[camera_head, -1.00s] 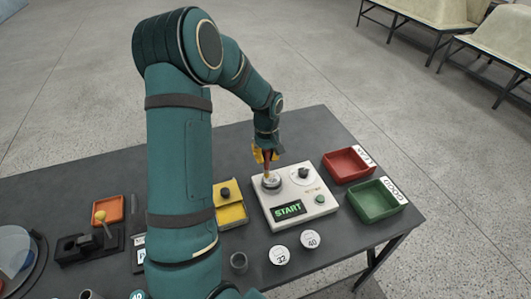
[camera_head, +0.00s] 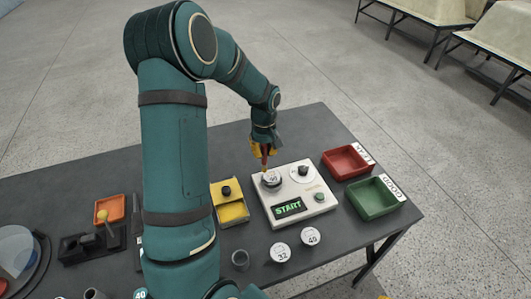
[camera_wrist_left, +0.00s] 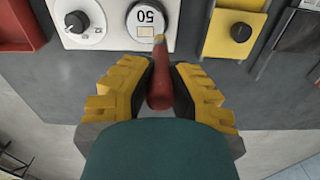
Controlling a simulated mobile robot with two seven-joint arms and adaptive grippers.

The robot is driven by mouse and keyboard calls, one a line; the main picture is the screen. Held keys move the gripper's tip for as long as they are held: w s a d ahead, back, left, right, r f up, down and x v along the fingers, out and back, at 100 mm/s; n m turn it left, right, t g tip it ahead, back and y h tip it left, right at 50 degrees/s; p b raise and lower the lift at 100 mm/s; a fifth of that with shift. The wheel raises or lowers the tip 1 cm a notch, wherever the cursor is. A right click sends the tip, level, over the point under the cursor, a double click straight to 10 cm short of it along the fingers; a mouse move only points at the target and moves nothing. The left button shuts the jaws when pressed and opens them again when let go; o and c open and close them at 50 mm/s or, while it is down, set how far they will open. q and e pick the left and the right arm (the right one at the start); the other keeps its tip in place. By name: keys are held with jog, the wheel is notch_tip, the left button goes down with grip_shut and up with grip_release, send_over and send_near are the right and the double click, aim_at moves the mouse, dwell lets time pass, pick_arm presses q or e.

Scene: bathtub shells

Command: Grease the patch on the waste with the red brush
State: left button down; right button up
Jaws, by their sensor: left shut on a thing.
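My left gripper (camera_head: 263,153) is shut on the red brush (camera_wrist_left: 160,85), which points at the white tester. The waste is a round white disc marked 50 (camera_wrist_left: 147,18), seated on the tester; it also shows in the head view (camera_head: 271,179). A small tan patch (camera_wrist_left: 146,32) lies on its face. In the left wrist view the brush's pale tip is right by the patch; I cannot tell whether they touch. A small yellow bit at the head view's bottom edge may be my right gripper (camera_head: 383,297); its jaws cannot be made out.
The tester (camera_head: 293,211) has a START screen, a knob and a green button. A red tray (camera_head: 347,176) and a green tray (camera_head: 375,212) stand right of it, a yellow box (camera_head: 229,216) left. Discs 32 (camera_head: 280,253) and 40 (camera_head: 310,237) lie in front.

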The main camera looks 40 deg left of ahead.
pick_arm(q)
jog(key=shift+w+d+r+p, duration=0.1)
jog(key=shift+r+p, duration=0.15)
jog(key=shift+r, duration=0.25)
jog(key=shift+w+d+r+p, duration=0.1)
jog(key=shift+r+p, duration=0.15)
jog(key=shift+r, duration=0.2)
notch_tip(320, 180, up, 2)
jog(key=shift+a+r+p, duration=0.1)
jog(key=shift+p, duration=0.7)
jog(key=shift+r+p, duration=0.6)
jog(key=shift+r, duration=0.35)
pick_arm(e)
jog(key=r, duration=0.2)
jog(key=d+r, duration=0.1)
jog(key=r, duration=0.1)
jog(key=shift+w+d+r, duration=0.15)
jog(key=shift+d+r, duration=0.05)
jog(key=shift+r, duration=0.1)
pick_arm(q)
jog(key=shift+f, duration=0.1)
